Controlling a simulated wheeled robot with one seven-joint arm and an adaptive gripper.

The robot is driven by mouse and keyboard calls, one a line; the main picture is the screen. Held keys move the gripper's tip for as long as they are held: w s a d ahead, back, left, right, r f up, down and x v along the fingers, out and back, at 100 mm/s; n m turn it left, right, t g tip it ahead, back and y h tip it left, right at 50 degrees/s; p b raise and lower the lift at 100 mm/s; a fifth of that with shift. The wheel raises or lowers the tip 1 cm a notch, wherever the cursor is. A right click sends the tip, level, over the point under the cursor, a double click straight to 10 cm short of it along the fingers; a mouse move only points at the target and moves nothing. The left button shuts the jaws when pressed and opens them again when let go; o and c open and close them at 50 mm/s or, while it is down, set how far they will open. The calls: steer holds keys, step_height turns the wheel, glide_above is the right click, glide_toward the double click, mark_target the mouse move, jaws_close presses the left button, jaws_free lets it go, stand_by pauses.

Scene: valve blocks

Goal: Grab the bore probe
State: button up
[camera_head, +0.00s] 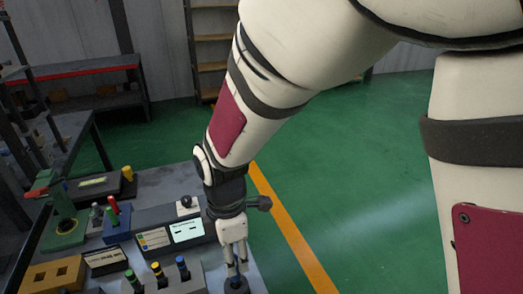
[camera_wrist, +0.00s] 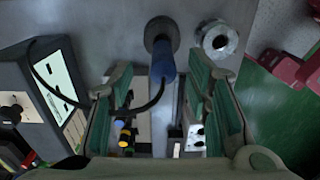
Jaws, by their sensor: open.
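The bore probe (camera_wrist: 163,62), with a blue handle and a black cable, stands in a round black holder (camera_wrist: 160,30) in the wrist view. Its cable loops left to a grey readout box (camera_wrist: 60,90) with a lit screen, also seen in the head view (camera_head: 175,231). My gripper (camera_wrist: 160,78) is open, with one green-padded finger on each side of the blue handle and a gap on both sides. In the head view my gripper (camera_head: 237,268) points down above a dark base (camera_head: 236,286) at the bench's edge; the handle is mostly hidden there.
A metal ring (camera_wrist: 219,40) lies right of the probe. A block with yellow, blue and black-topped plugs (camera_head: 165,280) stands left of my gripper. Green floor with an orange stripe (camera_head: 292,232) lies right of the bench.

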mark_target(235, 277)
steer(key=shift+s+f, duration=0.2)
steer(key=shift+f, duration=2.7)
steer(key=shift+c, duration=0.6)
jaws_close()
